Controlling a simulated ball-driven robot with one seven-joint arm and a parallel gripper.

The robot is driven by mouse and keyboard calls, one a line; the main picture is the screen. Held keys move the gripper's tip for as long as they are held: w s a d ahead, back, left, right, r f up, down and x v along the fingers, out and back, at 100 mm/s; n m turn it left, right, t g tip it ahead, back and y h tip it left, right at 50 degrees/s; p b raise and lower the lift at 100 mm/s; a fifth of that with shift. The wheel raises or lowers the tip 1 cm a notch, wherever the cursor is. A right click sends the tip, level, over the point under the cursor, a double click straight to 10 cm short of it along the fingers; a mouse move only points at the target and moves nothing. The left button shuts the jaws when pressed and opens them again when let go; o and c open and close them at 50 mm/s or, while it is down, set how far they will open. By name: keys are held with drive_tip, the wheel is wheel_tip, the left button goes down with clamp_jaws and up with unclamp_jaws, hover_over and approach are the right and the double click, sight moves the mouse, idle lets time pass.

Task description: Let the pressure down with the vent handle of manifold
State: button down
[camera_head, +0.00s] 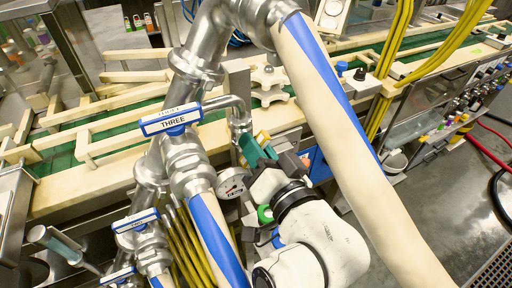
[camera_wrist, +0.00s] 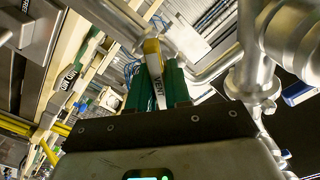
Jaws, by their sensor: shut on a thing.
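The vent handle shows in the wrist view as a narrow lever (camera_wrist: 157,88) with a yellow end and a pale face marked VENT. The green fingers of my gripper (camera_wrist: 158,92) lie on either side of it and are shut on it. In the head view my gripper (camera_head: 258,150) reaches in beside the manifold pipe (camera_head: 183,160), with a bit of yellow of the vent handle (camera_head: 263,137) showing at its fingers. Most of the handle is hidden there. A round pressure gauge (camera_head: 232,185) sits just left of my gripper; its reading is too small to tell.
A blue valve handle marked THREE (camera_head: 170,121) is left of my gripper, with another blue handle (camera_head: 136,220) lower left. A thick cream and blue hose (camera_head: 335,110) passes close on the right. A conveyor (camera_head: 125,140) runs behind; yellow hoses (camera_head: 390,65) hang at the right.

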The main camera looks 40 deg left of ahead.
drive_tip(key=n+b, duration=0.2)
drive_tip(key=n, duration=0.3)
drive_tip(key=shift+f+b, duration=0.1)
drive_tip(key=shift+b, duration=0.25)
drive_tip(key=shift+n+b, duration=0.6)
drive_tip(key=shift+n, duration=0.6)
drive_tip(key=shift+s, duration=0.1)
drive_tip(key=c, duration=1.1)
unclamp_jaws()
drive_tip(key=shift+c, duration=0.2)
drive_tip(key=b+v, duration=0.1)
drive_tip(key=v, duration=0.9)
drive_tip(key=shift+d, duration=0.35)
drive_tip(key=shift+s, duration=0.1)
